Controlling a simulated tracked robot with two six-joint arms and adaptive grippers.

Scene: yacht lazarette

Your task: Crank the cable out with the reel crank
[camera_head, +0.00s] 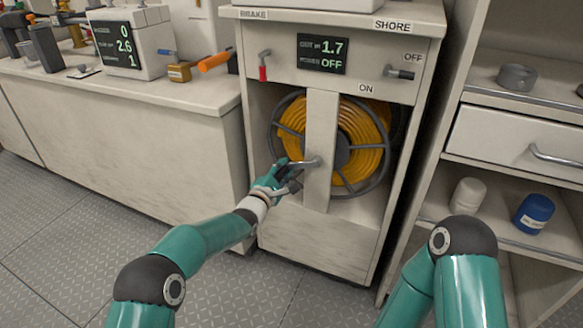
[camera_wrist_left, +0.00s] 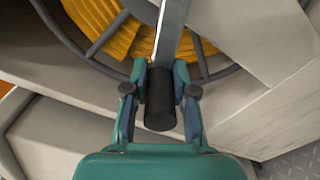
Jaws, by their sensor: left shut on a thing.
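The cable reel (camera_head: 291,118) stands in a white cabinet and carries yellow cable (camera_head: 362,135). The fingers partly hide the handle in the head view. The display (camera_head: 321,54) reads OUT 1.7 and POWER OFF. My right arm shows at the lower right, but its gripper is out of view.
A red-tipped brake lever (camera_head: 263,66) and a shore power switch (camera_head: 400,73) sit on the cabinet's upper panel. An upright post (camera_head: 320,140) crosses in front of the reel. Shelves with a blue jar (camera_head: 534,213) stand at right. Floor is clear at left.

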